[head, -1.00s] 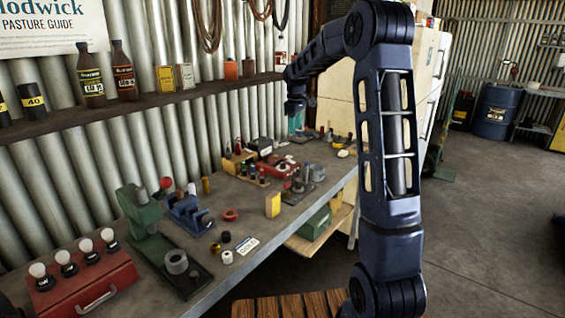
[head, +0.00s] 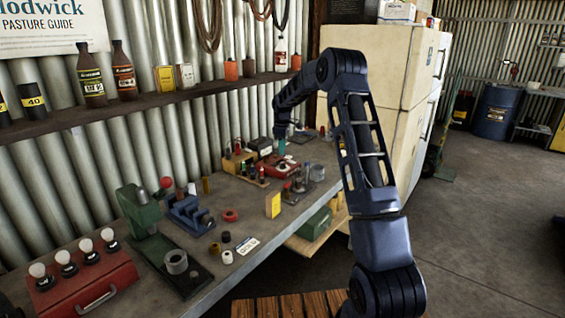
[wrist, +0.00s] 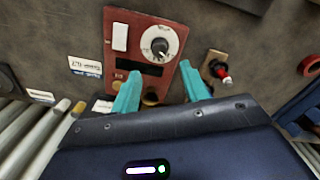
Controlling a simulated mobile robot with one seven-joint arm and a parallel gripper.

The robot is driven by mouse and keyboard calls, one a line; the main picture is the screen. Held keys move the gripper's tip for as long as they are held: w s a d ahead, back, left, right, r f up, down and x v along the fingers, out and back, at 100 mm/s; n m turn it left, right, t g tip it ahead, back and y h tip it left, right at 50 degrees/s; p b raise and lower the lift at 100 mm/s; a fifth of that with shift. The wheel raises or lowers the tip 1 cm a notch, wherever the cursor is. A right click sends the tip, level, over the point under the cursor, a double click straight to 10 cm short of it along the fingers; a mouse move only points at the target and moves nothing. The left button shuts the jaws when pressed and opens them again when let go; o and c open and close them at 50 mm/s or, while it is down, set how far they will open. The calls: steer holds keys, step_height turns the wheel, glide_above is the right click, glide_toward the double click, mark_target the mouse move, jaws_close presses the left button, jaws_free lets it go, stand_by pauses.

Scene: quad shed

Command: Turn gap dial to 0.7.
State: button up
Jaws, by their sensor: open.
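A red box (wrist: 118,54) in the wrist view carries a round white dial (wrist: 172,34) with a grey knob (wrist: 160,46) at its centre. It is the only dial I see on the box; its marks and setting are too small to read. A white label and a dark slot are also on the box face. My gripper (wrist: 160,69) is open, its two teal fingers spread below the dial in the picture, with nothing between them at the knob. In the head view my gripper (head: 281,146) points down over the red box (head: 284,168) on the bench.
A small block with a red-tipped part (wrist: 221,70) is right of the box in the wrist view. The bench (head: 245,195) also holds a yellow box (head: 273,205), a green press (head: 143,213) and a blue holder (head: 188,214). A shelf (head: 130,106) runs along the wall.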

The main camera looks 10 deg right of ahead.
mark_target(283, 165)
step_height(283, 165, down, 8)
steer(key=shift+r, duration=0.1)
steer(key=shift+c, duration=0.3)
steer(key=c, duration=0.9)
